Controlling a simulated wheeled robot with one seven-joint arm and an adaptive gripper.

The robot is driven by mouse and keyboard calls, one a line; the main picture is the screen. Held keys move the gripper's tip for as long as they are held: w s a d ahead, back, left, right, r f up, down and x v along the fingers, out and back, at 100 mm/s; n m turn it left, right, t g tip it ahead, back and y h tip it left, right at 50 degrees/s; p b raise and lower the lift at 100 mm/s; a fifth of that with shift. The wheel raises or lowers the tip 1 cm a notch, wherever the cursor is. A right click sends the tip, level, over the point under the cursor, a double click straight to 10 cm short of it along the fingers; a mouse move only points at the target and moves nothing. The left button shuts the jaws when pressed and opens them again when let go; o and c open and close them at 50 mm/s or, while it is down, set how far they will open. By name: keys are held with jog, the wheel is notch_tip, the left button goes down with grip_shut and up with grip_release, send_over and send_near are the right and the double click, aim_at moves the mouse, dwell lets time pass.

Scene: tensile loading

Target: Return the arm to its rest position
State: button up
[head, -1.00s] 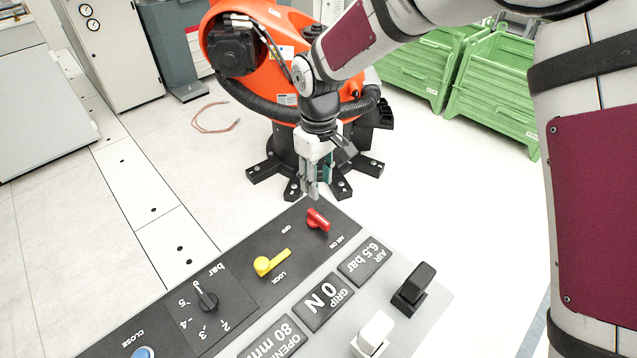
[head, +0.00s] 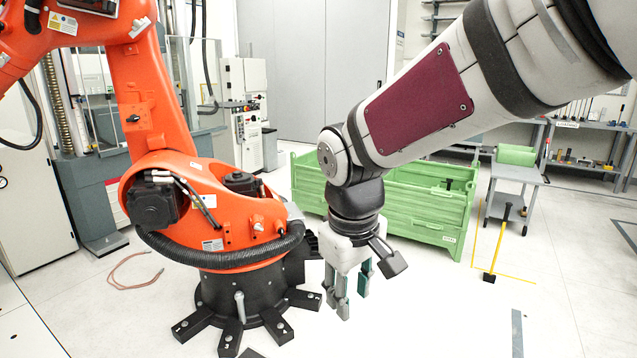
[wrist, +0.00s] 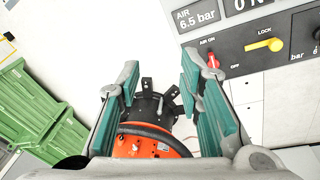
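My gripper (head: 346,296) hangs from my raised grey and maroon arm near the middle of the head view, pointing down. In the wrist view my gripper (wrist: 165,85) has its two green-padded fingers spread wide with nothing between them. Beyond the fingers, the black base of the orange robot (wrist: 155,115) shows at a distance. The control panel shows only in the wrist view, at the upper right, with its red switch (wrist: 213,60) close to the right finger in the picture and its yellow lever (wrist: 264,45) farther right.
The orange industrial robot (head: 215,210) stands left of my gripper on a black footed base. Green crates (head: 420,205) stand behind my arm. A small trolley (head: 515,185) and a yellow-handled tool (head: 497,240) are to the right.

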jog(key=s+d+r+m+t, duration=0.1)
jog(key=s+d+r+m, duration=0.1)
jog(key=s+d, duration=0.5)
jog(key=s+d+r+m+t+p, duration=0.1)
jog(key=s+d+r+m, duration=0.2)
jog(key=s, duration=0.9)
jog(key=d+m, duration=0.2)
jog(key=d, duration=0.2)
jog(key=shift+s+d+r, duration=0.15)
jog(key=shift+s+d, duration=0.05)
jog(key=shift+s, duration=0.2)
jog(key=shift+a, duration=0.1)
